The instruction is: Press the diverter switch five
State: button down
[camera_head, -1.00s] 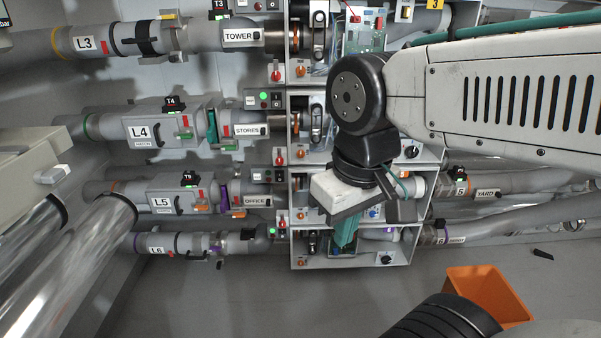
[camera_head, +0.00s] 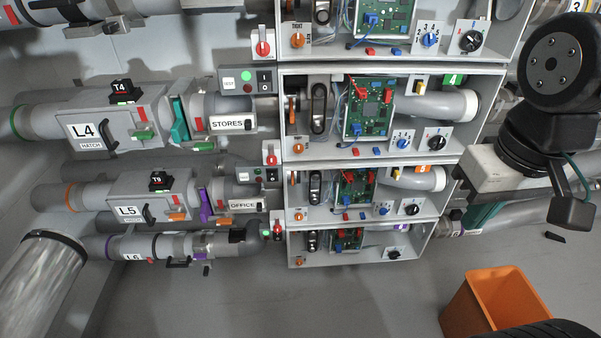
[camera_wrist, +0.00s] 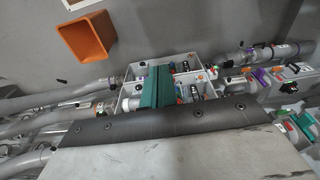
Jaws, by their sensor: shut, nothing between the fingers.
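The line five box (camera_head: 440,203) carries an orange 5 label (camera_head: 424,171). It is open-fronted, with a green circuit board (camera_head: 352,188), a blue selector knob (camera_head: 383,210), a black knob (camera_head: 412,209) and a small yellow switch (camera_head: 397,173). Which of these is the diverter switch I cannot tell. My gripper (camera_head: 484,217) is right of the boxes, apart from them in the picture, with teal fingers partly hidden by its white body. In the wrist view, the teal fingers (camera_wrist: 157,87) are together and empty, overlapping the open boxes behind them.
Pipes L4 (camera_head: 83,130), L5 (camera_head: 126,211) and L6 (camera_head: 132,257) run into the boxes from the left. The line four box (camera_head: 470,130) is directly above the line five box, another below. An orange bin (camera_head: 490,303) stands on open floor at lower right.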

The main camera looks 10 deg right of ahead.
jog(key=shift+w+f, duration=0.1)
jog(key=w+a+f+n+t, duration=0.15)
jog(key=w+f+n, duration=0.25)
jog(key=w+f, duration=0.75)
jog(key=w+a+f+n+y, duration=0.1)
jog(key=w+a+f+n, duration=0.3)
jog(key=w+f, duration=0.75)
jog(key=w+a+f+n+t, duration=0.1)
jog(key=w+f+n, duration=0.55)
jog(key=f, duration=0.95)
jog(key=w+a+f+n+t+y, duration=0.5)
jog(key=a+f+n+y, duration=0.15)
jog(key=a+f, duration=0.3)
jog(key=a+r+n+t+y, duration=0.3)
jog(key=r+n+t+y, duration=0.3)
jog(key=r+n, duration=0.3)
notch_tip(320, 180, up, 3)
jog(key=shift+w+a+f+y, duration=0.1)
jog(key=shift+w+a+y, duration=0.1)
jog(key=shift+y, duration=0.55)
